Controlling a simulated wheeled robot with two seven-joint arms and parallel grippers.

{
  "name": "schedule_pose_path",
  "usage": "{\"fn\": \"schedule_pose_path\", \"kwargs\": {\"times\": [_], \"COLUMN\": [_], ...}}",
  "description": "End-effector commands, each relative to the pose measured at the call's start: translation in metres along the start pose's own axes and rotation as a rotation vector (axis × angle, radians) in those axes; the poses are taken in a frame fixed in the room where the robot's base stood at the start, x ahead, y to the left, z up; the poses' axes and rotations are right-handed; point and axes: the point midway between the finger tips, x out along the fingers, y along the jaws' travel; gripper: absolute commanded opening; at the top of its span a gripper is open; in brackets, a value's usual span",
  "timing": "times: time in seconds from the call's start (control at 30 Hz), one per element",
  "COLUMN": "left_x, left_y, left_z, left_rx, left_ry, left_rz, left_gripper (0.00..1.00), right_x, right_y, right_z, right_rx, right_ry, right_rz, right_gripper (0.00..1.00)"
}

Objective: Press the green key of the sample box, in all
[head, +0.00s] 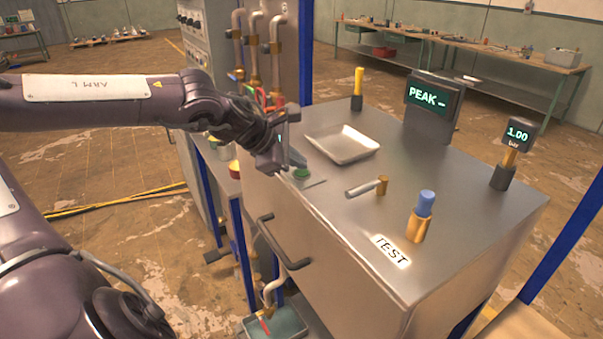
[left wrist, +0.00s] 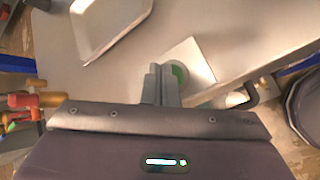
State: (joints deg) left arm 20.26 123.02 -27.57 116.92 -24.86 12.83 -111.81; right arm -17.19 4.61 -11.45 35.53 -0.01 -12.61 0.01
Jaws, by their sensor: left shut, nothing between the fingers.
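The sample box (head: 330,245) is a grey metal cabinet with a flat top. Its green key (head: 301,173) sits on a small plate at the top's left front edge. My left gripper (head: 290,163) is shut and empty, pointing down over the top close to the green key. In the left wrist view the shut fingers (left wrist: 160,86) are beside the green key (left wrist: 179,74) and partly cover it. I cannot tell whether the fingertips touch it. My right gripper is not in view.
On the top are a shallow metal tray (head: 343,146), a lever (head: 367,187), a blue-capped brass knob (head: 421,216), a yellow-handled post (head: 358,88), a PEAK display (head: 433,104) and a 1.00 bar gauge (head: 516,138). A dark handle (head: 280,243) juts from the front.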

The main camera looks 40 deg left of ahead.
Motion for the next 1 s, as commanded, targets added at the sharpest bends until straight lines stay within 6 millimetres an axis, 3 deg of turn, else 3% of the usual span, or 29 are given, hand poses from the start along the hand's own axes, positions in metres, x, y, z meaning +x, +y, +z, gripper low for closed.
{"fn": "schedule_pose_path", "kwargs": {"times": [1.0], "left_x": [0.005], "left_y": [-0.004], "left_z": [-0.004], "left_rx": [0.0], "left_ry": [0.0], "left_rz": [0.0], "left_gripper": [0.0], "right_x": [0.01], "right_y": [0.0], "right_z": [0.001], "right_rx": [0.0], "right_ry": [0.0], "right_rz": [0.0], "right_gripper": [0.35]}}
